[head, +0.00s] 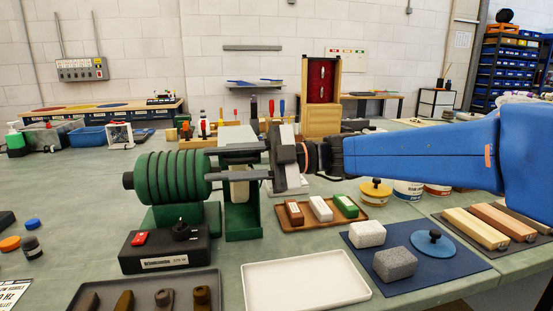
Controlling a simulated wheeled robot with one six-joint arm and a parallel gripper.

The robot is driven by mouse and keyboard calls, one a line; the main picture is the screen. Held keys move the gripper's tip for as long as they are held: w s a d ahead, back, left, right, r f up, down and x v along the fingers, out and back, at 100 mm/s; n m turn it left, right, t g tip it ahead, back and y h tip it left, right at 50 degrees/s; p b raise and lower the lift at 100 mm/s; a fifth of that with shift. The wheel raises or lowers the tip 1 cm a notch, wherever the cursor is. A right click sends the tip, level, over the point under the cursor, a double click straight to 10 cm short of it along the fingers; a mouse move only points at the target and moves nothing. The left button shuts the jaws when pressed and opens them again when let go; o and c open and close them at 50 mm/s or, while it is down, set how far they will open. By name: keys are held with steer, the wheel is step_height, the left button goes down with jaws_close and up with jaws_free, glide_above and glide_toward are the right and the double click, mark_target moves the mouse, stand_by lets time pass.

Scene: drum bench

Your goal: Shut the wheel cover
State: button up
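A green machine with a ribbed drum (172,177) stands left of centre on the bench in the head view. A green stand (242,218) is at its right end, with a pale block-like part (239,189) above it. I cannot tell which part is the wheel cover; my gripper hides much of this end. My gripper (209,162) reaches in from the right, its two long grey fingers pointing left at the drum's right end. The fingers are apart, one above the other, with nothing clearly held between them. I cannot tell whether they touch the machine.
A black control box (165,249) stands before the drum. A white tray (305,282) lies at front centre, beside a dark tray (145,304) of small parts. A wooden tray (288,224) of blocks and a blue mat (455,262) lie to the right. Tools stand behind.

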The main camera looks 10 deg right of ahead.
steer(key=d, duration=1.7)
steer(key=shift+d, duration=0.2)
